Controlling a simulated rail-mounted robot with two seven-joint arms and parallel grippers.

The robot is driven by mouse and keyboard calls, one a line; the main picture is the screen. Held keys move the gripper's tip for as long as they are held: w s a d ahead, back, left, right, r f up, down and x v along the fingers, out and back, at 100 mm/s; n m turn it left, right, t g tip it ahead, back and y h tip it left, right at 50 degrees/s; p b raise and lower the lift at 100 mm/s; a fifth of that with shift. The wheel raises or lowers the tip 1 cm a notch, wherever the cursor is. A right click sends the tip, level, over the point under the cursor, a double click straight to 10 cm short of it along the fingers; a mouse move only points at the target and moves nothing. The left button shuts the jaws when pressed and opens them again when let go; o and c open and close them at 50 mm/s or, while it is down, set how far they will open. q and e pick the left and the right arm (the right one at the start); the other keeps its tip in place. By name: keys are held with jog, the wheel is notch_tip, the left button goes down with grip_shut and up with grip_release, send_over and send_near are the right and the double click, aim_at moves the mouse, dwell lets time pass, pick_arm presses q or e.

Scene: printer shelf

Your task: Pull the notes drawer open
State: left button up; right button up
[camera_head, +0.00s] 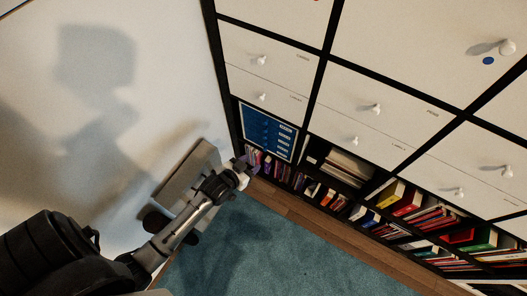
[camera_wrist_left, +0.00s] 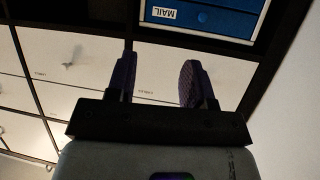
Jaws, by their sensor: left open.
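Cream drawer fronts (camera_head: 350,90) with small white knobs fill the unit in the head view, and all look shut. Their labels are too small there to tell which drawer is the notes drawer. My left gripper (camera_head: 250,163) is low beside the unit's left end, near the blue board and the book shelf. In the left wrist view my left gripper (camera_wrist_left: 157,68) is open, with nothing between its two purple-padded fingers. Drawer fronts (camera_wrist_left: 70,55) lie beyond it, one with a pale knob; the fingers hide part of them. My right gripper is not in view.
Books and binders (camera_head: 405,200) stand on the bottom shelf. A pale wall (camera_head: 150,60) rises at left. Teal carpet (camera_head: 270,250) in front is clear.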

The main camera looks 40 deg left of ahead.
pick_arm(q)
jog(key=w+a+f+n+t+y+b, duration=0.1)
jog(key=w+a+f+t+b, duration=0.2)
jog(key=f+b, duration=0.55)
jog(key=w+a+f+n+t+y+b, duration=0.15)
jog(key=a+f+b, duration=0.25)
jog(key=f+b, duration=0.5)
jog(key=w+a+b, duration=0.1)
jog(key=w+b, duration=0.2)
jog(key=w, duration=0.4)
jog(key=w+a+f+b, duration=0.1)
jog(key=w+b, duration=0.2)
jog(key=w, duration=0.4)
jog(key=shift+w+a, duration=0.25)
jog(key=shift+a, duration=0.05)
jog(key=shift+f, duration=0.1)
jog(key=shift+c, duration=0.4)
jog(key=c, duration=0.6)
grip_shut()
